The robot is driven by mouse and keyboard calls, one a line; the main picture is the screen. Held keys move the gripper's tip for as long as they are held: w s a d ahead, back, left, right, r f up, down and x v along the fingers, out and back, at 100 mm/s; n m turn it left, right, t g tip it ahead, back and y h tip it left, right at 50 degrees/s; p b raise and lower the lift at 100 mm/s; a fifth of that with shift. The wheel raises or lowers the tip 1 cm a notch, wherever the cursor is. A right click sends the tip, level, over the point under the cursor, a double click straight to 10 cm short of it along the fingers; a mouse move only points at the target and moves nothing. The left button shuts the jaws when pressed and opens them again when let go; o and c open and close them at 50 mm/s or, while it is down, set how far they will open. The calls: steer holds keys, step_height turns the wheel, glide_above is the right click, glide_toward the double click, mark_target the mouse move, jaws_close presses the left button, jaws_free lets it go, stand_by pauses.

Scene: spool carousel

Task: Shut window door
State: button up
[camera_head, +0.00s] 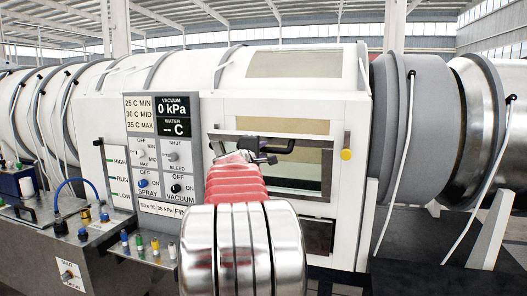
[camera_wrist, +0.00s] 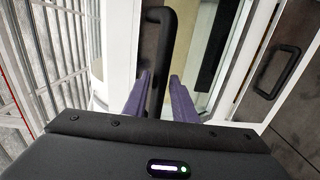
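The window door (camera_head: 327,180) is a framed pane on the front of the white tank, with a black bar handle (camera_head: 293,146). In the wrist view the handle (camera_wrist: 168,50) runs down between the two purple fingers of my gripper (camera_wrist: 159,85). The fingers stand apart on either side of it, with a visible gap on the right; the handle lies nearer the left finger. The gripper (camera_head: 262,152) is at the handle in the head view, partly hiding the door.
A control panel (camera_head: 163,150) with knobs and displays stands left of the door. A yellow knob (camera_head: 347,154) sits to its right. A dark panel (camera_head: 319,236) lies below; the wrist view shows another black handle (camera_wrist: 277,70) on a dark panel. A metal bench (camera_head: 110,255) with fittings is at lower left.

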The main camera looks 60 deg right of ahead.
steer(key=shift+d, duration=0.6)
steer(key=shift+c, duration=0.3)
jaws_close()
steer(key=shift+f, duration=0.1)
